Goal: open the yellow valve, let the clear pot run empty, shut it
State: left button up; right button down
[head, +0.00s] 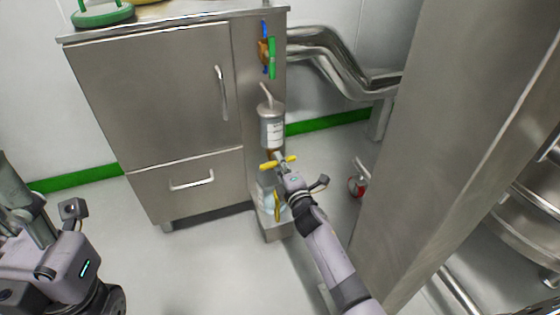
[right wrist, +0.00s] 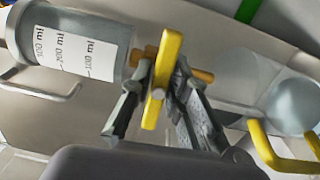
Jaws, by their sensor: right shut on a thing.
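The clear pot (head: 271,132) hangs upright on the side of the steel cabinet. Its white scale label shows in the right wrist view (right wrist: 75,48), but I cannot tell its liquid level. The yellow valve handle (head: 290,159) sits on the brass pipe under the pot and lies across that pipe. My right gripper (right wrist: 150,90) is shut on the yellow valve handle, with a finger on either side of it. A clear jug (right wrist: 294,102) with a yellow handle stands below the valve, partly hidden by my right arm. My left gripper (head: 14,185) is at the left edge, its fingers unclear.
The jug stands on a low steel block (head: 275,232) on the floor. Blue, orange and green valve parts (head: 267,52) sit above the pot. Bent steel pipes (head: 335,62) run along the wall. A large steel column (head: 440,130) stands close on the right of my arm.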

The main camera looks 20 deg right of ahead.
jog(key=shift+m, duration=0.5)
jog(key=c, duration=1.6)
grip_release()
jog(key=s, duration=1.2)
jog(key=shift+d, duration=0.25)
